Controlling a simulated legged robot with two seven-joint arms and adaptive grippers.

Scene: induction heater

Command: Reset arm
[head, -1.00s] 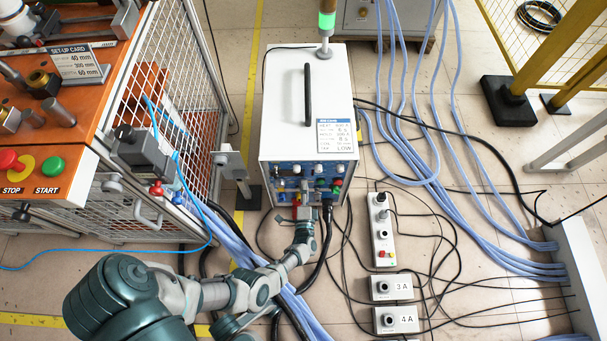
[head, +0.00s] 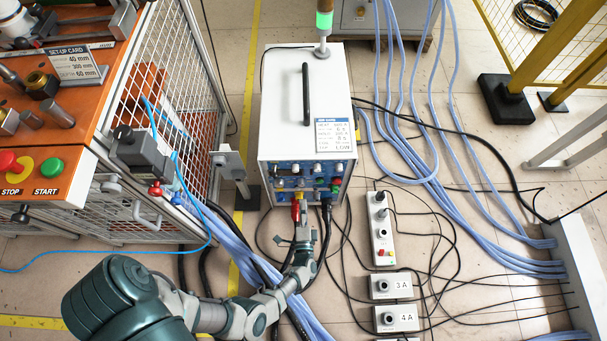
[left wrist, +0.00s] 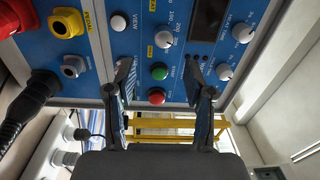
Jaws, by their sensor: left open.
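The induction heater (head: 307,110) is a white box with a black top handle and a blue front panel (head: 290,172). My left gripper (head: 303,236) is open and empty in front of and below that panel. In the left wrist view my left gripper (left wrist: 165,85) has its two fingers apart before the blue panel (left wrist: 205,62), with the green button (left wrist: 159,72) and the red button (left wrist: 156,96) seen between them. I cannot tell if the fingers touch the panel. My right gripper shows in neither view.
A caged machine with an orange top (head: 60,130) stands at left. Blue hoses (head: 425,150) and black cables cross the floor at right. A grey switch box (head: 383,235) and boxes marked 3 A (head: 388,287) and 4 A (head: 396,319) lie there. A yellow frame (head: 555,55) stands far right.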

